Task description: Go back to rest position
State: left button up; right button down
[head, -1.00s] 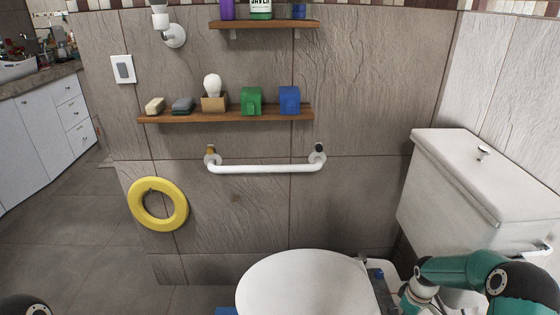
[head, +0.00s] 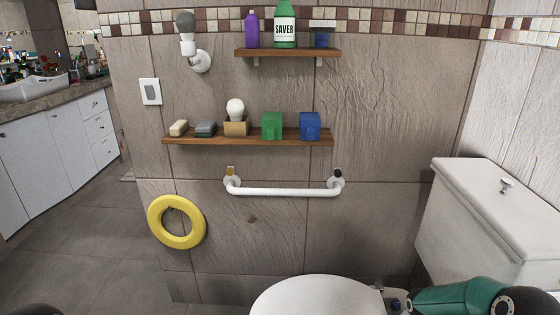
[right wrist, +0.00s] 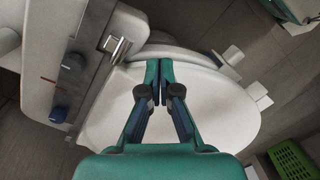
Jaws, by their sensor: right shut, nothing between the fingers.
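My right gripper (right wrist: 153,75) shows in the right wrist view with its teal fingers together and nothing between them. It is over the white toilet lid (right wrist: 205,105). In the head view only my green right arm shows at the lower right, beside the toilet (head: 318,297); its fingers are out of that view. My left gripper is not in view; only a dark bit of my left arm shows at the bottom left corner.
The toilet tank (head: 490,220) stands at the right. A white grab bar (head: 285,191), a yellow ring (head: 177,222) and two wooden shelves with bottles, soap and boxes (head: 250,138) are on the tiled wall. A green basket (right wrist: 292,160) lies at lower right. Floor at left is clear.

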jog(key=s+a+f+m+y, duration=0.2)
jog(key=s+a+m, duration=0.1)
jog(key=s+a, duration=0.8)
jog(key=s+a+f+m+y, duration=0.1)
jog(key=s+a+f+m, duration=0.15)
jog(key=s+a, duration=0.8)
jog(key=w+a+r+m+t+p, duration=0.1)
jog(key=w+r+m+p, duration=0.1)
jog(key=r+p, duration=1.4)
jog(key=shift+w+r+m, duration=0.35)
jog(key=shift+w+r, duration=0.15)
jog(key=shift+w, duration=0.25)
